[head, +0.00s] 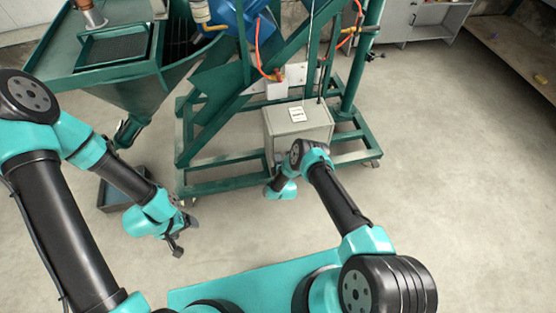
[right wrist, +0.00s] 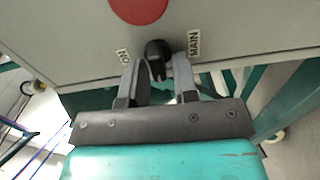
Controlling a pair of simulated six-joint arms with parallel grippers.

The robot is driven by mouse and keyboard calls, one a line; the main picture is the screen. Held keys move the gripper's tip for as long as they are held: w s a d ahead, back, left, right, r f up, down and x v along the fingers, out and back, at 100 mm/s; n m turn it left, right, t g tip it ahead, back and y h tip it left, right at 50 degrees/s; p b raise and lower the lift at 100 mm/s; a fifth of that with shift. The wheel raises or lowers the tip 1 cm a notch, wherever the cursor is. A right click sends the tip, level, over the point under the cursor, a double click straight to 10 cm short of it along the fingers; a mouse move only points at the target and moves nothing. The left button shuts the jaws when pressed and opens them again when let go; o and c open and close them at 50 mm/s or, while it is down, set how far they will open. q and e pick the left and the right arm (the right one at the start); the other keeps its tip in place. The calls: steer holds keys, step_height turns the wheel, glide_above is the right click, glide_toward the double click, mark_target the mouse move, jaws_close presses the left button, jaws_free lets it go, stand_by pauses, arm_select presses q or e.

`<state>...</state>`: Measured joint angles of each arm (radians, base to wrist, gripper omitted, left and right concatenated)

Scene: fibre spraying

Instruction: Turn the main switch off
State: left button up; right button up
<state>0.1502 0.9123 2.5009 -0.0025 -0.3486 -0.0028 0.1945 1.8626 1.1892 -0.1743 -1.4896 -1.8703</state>
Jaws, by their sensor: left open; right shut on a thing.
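The main switch is a small black knob (right wrist: 157,50) on the face of a grey control box (head: 300,120). A "MAIN" label (right wrist: 194,44) is to its right and a second small label (right wrist: 123,56), which seems to read "ON", is to its left. My right gripper (right wrist: 157,70) is shut on the knob, one finger on each side. In the head view the right arm's wrist is in front of the box, and the knob is hidden. My left gripper (head: 177,246) is open and empty, low over the floor, away from the box.
A red round button (right wrist: 139,8) is just above the knob on the box. The box sits by a green machine frame (head: 215,165), with a green hopper (head: 125,85) to the left. A dark bin (head: 113,195) is on the floor near my left arm. Floor to the right is clear.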

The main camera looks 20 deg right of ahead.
steer(key=shift+n, duration=0.3)
steer(key=o, duration=0.6)
steer(key=shift+o, duration=0.2)
steer(key=shift+s, duration=0.1)
steer(key=s, duration=1.7)
steer(key=shift+s+a, duration=0.15)
